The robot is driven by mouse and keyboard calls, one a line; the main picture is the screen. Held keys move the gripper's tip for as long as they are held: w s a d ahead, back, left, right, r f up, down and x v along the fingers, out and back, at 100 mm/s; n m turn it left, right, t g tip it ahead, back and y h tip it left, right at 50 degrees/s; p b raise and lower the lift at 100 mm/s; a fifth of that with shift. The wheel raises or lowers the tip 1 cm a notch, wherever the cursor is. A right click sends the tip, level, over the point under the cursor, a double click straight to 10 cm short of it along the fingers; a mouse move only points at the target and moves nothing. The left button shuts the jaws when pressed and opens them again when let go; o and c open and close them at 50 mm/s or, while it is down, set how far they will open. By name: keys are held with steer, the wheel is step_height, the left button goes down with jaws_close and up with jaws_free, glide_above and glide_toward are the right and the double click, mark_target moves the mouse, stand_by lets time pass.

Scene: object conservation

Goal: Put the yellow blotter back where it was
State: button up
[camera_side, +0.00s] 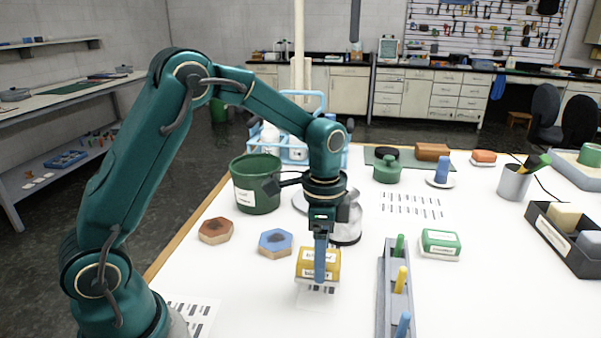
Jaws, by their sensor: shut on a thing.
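The yellow blotter (308,264) is a small block with a yellow top, a pale base and a dark-lettered label. It is in the middle foreground, over a printed sheet (315,298) on the white table. My gripper (320,268) points straight down and is shut on the yellow blotter, its blue finger covering part of the block. Whether the blotter touches the table or hangs just above it, I cannot tell.
A blue hexagonal block (275,242) and a brown one (216,230) lie to the left. A grey rack (384,290) with coloured pegs stands close on the right. A green blotter (440,243) is farther right. A green pot (254,185) stands behind.

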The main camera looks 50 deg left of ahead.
steer(key=shift+f, duration=1.6)
steer(key=shift+f, duration=0.1)
steer(key=o, duration=1.2)
